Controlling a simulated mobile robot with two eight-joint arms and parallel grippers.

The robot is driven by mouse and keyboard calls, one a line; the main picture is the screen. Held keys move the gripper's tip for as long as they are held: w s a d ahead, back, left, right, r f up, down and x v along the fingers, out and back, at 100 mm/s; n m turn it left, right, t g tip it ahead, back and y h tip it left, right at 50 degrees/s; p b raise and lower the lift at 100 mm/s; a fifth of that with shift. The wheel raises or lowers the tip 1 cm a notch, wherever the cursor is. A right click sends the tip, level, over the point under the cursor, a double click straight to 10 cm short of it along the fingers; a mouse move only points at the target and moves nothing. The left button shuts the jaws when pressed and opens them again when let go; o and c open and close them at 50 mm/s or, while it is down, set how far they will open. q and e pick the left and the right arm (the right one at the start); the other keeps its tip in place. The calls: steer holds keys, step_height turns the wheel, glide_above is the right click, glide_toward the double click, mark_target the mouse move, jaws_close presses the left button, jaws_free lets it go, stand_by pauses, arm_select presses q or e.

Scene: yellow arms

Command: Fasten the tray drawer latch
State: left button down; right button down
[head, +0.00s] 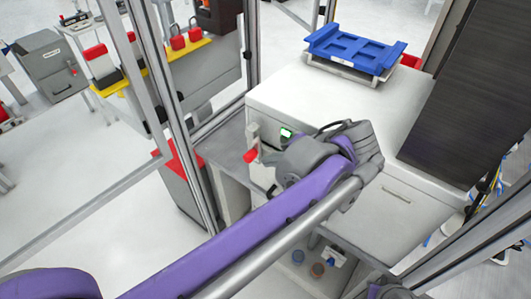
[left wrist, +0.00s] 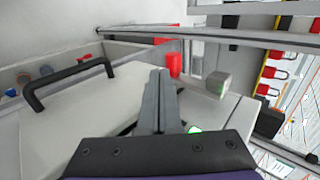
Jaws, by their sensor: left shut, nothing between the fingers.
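The latch has a red grip (head: 250,155) on a pale metal bracket (head: 254,134), at the left edge of the white cabinet's front. In the left wrist view the red grip (left wrist: 174,64) stands just beyond my fingertips, with the grey metal block (left wrist: 218,83) to its right. A white drawer front with a black bar handle (left wrist: 68,82) lies left of the fingers. My left gripper (left wrist: 159,78) is shut and empty, between the handle and the red grip; whether it touches either is unclear. In the head view my left wrist covers much of the front.
A green lit display (head: 286,134) sits near the latch. A blue tray (head: 355,48) rests on top of the white cabinet (head: 300,92). Metal frame posts (head: 182,130) stand to the left. A dark panel (head: 452,95) stands at right.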

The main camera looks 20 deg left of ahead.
arm_select(q)
steer(key=v, duration=0.7)
steer(key=shift+d, duration=0.15)
steer(key=shift+s, duration=0.1)
steer(key=s+a+f+n+t+h, duration=0.1)
steer(key=s+a+f+h, duration=0.3)
steer(key=f, duration=0.7)
steer(key=s+a+f+n+t+h, duration=0.1)
steer(key=s+a+f+n+h, duration=0.2)
steer(key=s+a+f, duration=0.4)
step_height(320, 180, down, 4)
steer(key=shift+s+f+h, duration=0.2)
steer(key=shift+s+h, duration=0.7)
